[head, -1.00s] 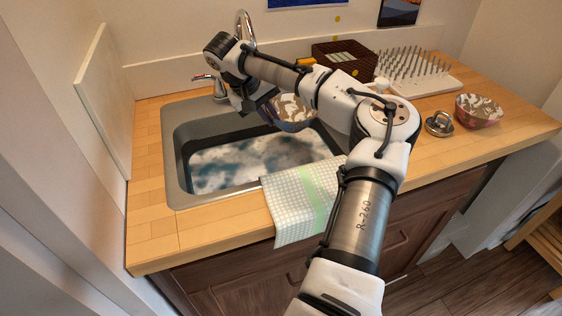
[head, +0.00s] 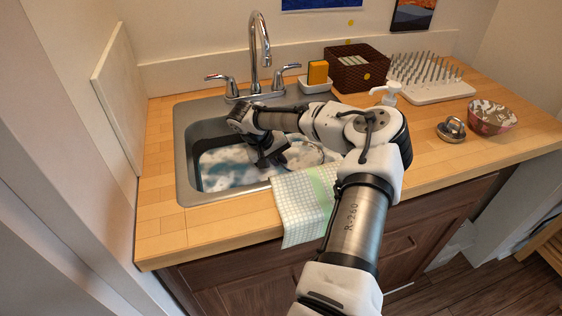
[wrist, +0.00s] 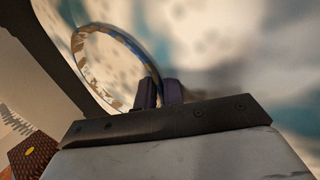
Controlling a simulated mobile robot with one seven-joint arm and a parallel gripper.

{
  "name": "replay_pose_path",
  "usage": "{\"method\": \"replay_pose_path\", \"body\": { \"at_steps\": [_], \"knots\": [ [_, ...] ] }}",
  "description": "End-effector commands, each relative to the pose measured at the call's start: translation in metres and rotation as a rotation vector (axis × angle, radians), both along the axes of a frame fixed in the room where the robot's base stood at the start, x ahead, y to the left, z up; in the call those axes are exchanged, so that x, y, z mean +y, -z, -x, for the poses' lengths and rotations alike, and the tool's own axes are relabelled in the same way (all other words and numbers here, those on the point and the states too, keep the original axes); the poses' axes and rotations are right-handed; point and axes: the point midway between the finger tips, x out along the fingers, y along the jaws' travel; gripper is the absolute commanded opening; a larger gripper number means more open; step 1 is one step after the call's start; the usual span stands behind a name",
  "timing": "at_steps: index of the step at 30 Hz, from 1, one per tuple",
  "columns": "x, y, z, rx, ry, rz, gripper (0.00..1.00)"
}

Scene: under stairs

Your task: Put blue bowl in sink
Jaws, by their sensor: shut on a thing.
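The sink (head: 185,160) is a grey basin set in the wooden counter, with blue and white mottled contents. My gripper (head: 278,160) is lowered into the basin, pointing down, and is shut on the bowl. The bowl (head: 306,154) is partly hidden by my arm and blends with the mottled sink contents in the head view. In the wrist view its patterned brown, white and bluish rim (wrist: 95,88) runs up to the fingers (wrist: 160,93). I cannot tell whether the bowl touches the sink bottom.
The faucet (head: 254,55) stands behind the basin. A checked towel (head: 303,205) hangs over the front edge. A sponge (head: 318,72), a brown basket (head: 358,68), a soap pump (head: 386,92) and a dish rack (head: 430,88) stand behind. A patterned bowl (head: 492,118) and metal lid (head: 451,129) sit right.

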Motion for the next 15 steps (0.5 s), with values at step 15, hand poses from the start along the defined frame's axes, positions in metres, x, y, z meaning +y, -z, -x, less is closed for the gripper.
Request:
{"method": "replay_pose_path", "body": {
  "at_steps": [15],
  "knots": [
    [0.0001, 0.0042, -0.0001, 0.000, 0.000, -0.001, 0.28]
  ]
}}
